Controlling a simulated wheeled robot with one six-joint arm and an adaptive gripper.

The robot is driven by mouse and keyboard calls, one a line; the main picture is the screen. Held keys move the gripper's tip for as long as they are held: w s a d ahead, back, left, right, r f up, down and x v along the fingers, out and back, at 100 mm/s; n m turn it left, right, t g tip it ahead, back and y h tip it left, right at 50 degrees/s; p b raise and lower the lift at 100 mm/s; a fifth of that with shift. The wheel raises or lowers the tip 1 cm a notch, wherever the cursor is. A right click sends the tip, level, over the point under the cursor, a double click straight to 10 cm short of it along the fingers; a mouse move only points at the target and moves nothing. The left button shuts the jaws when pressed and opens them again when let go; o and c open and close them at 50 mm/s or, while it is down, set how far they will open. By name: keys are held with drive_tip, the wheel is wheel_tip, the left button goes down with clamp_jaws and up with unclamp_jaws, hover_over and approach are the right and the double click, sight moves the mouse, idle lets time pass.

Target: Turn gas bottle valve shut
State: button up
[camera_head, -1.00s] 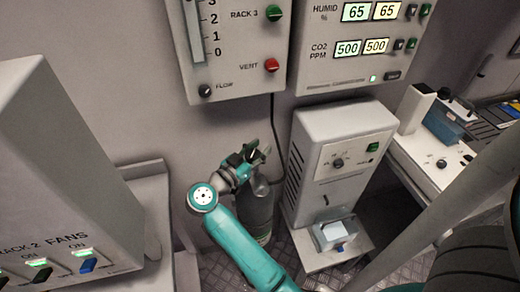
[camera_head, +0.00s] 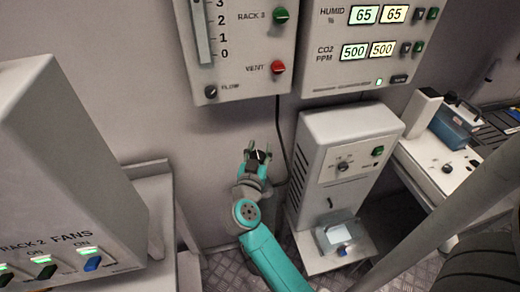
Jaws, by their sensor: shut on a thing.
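My gripper (camera_head: 257,149) is at the middle of the head view, near the wall, with its fingers pointing up and away from me. It is shut on the dark valve knob (camera_head: 259,156), which shows between the two fingers with a pale mark on it. The grey gas bottle under the valve is almost wholly hidden behind my teal arm and wrist. How far the valve is turned cannot be told.
A grey cabinet (camera_head: 345,150) with a knob and green switch stands close on the right, above a low shelf. A dark cable (camera_head: 279,125) hangs behind the gripper. The rack 2 fans box (camera_head: 60,170) stands at left. Wall panels hang above.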

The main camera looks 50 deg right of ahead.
drive_tip(key=shift+a+f, duration=0.1)
drive_tip(key=o, duration=0.9)
drive_tip(key=shift+a, duration=0.1)
drive_tip(key=v, duration=1.2)
